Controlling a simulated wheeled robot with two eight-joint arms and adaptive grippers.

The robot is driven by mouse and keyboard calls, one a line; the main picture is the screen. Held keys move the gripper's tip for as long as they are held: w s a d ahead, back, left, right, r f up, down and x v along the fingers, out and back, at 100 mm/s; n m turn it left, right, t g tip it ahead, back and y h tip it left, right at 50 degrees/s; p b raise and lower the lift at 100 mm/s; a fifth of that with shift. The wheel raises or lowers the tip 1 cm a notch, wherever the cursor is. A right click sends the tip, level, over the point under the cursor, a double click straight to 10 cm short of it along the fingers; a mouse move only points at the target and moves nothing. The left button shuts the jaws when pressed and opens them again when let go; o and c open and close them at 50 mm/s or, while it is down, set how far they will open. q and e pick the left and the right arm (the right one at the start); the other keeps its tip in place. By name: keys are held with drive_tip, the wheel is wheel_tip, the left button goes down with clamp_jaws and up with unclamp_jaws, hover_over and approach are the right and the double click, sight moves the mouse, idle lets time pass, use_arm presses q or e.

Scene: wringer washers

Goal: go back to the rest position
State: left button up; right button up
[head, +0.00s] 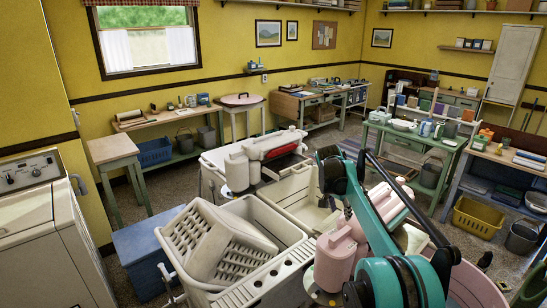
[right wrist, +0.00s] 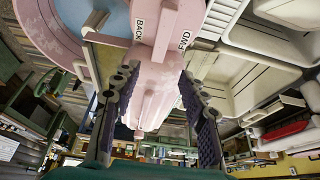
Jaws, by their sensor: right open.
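My right gripper (head: 328,196) is at the end of my teal and black arm, which rises from the lower right in the head view. It is above the pink wringer washer (head: 336,262), and the arm hides part of that machine. In the right wrist view, the two dark fingers of my right gripper (right wrist: 158,110) are spread apart. Nothing is visibly held. Whether the fingers touch the pink head I cannot tell. My left gripper is not in view.
White twin tubs (head: 297,192) and a washer with a red wringer (head: 272,142) stand beyond. A white washer (head: 40,225) stands far left. A yellow crate (head: 478,217) sits at right, with benches along the walls.

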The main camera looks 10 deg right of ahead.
drive_tip(key=s+a+n+t+y+b, duration=0.1)
drive_tip(key=s+a+n+b, duration=0.15)
drive_tip(key=s+a, duration=0.4)
drive_tip(key=s+a+n+t+y+b, duration=0.1)
drive_tip(key=s+a+n+b, duration=0.15)
drive_tip(key=s, duration=0.65)
use_arm(q)
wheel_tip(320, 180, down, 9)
drive_tip(key=b, duration=0.4)
use_arm(e)
drive_tip(key=s+a+f+n+t+y, duration=0.1)
drive_tip(key=s+a+f+n, duration=0.2)
drive_tip(key=s+f, duration=0.5)
drive_tip(key=s+a+f+n+t, duration=0.2)
drive_tip(key=s+a+f, duration=0.4)
drive_tip(key=s, duration=0.6)
drive_tip(key=shift+f+n+y, duration=0.4)
drive_tip(key=shift+f+n, duration=0.5)
drive_tip(key=shift+f, duration=0.05)
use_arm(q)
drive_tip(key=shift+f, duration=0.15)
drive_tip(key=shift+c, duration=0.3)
use_arm(e)
drive_tip(key=shift+s, duration=0.1)
drive_tip(key=shift+c, duration=0.4)
